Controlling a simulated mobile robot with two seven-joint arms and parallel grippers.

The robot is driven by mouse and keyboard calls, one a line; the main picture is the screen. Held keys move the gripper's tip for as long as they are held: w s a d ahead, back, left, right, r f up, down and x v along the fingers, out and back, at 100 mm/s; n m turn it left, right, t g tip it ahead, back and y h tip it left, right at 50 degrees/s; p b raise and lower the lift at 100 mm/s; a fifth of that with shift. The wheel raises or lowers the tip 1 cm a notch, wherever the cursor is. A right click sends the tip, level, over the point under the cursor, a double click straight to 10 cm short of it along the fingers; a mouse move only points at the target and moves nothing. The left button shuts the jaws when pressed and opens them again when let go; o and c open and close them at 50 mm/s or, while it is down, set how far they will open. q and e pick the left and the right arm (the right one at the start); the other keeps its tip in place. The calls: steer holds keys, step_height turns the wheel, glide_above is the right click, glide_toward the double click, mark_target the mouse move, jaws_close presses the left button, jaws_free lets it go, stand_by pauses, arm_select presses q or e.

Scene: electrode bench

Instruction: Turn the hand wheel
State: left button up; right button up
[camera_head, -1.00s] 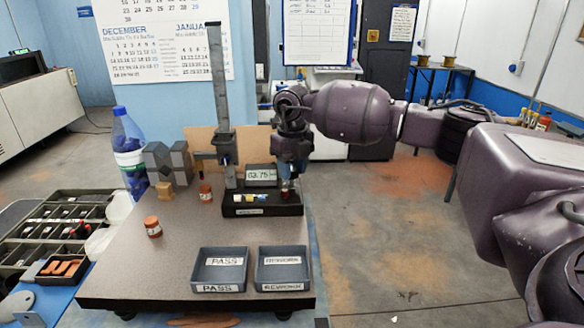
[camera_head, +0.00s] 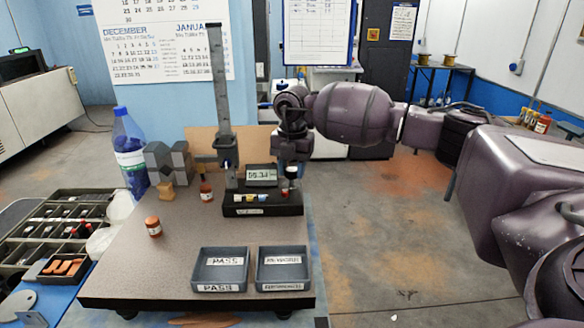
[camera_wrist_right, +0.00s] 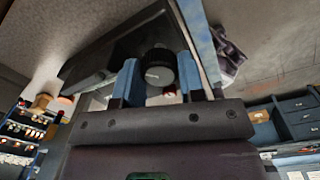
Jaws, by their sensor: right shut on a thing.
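The black round hand wheel (camera_wrist_right: 160,67) shows in the wrist view between the two blue fingers of my right gripper (camera_wrist_right: 158,80), which is shut on it. In the head view my right gripper (camera_head: 290,168) reaches down from above to the right end of the dark gauge stand base (camera_head: 262,210). The wheel is mostly hidden there by the gripper. A small digital display (camera_head: 262,175) stands on the base to the left of the gripper; its figures are blurred. My left gripper is not in view.
A tall grey column (camera_head: 220,85) rises from the stand. Trays marked PASS (camera_head: 219,287) and another (camera_head: 283,286) stand at the front. The table's (camera_head: 185,255) left middle is mostly clear.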

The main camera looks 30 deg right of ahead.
steer(key=shift+r+m, duration=0.15)
steer(key=shift+m, duration=1.15)
steer(key=shift+w+m, duration=0.1)
steer(key=shift+m, duration=0.2)
steer(key=o, duration=0.6)
steer(key=shift+o, duration=0.2)
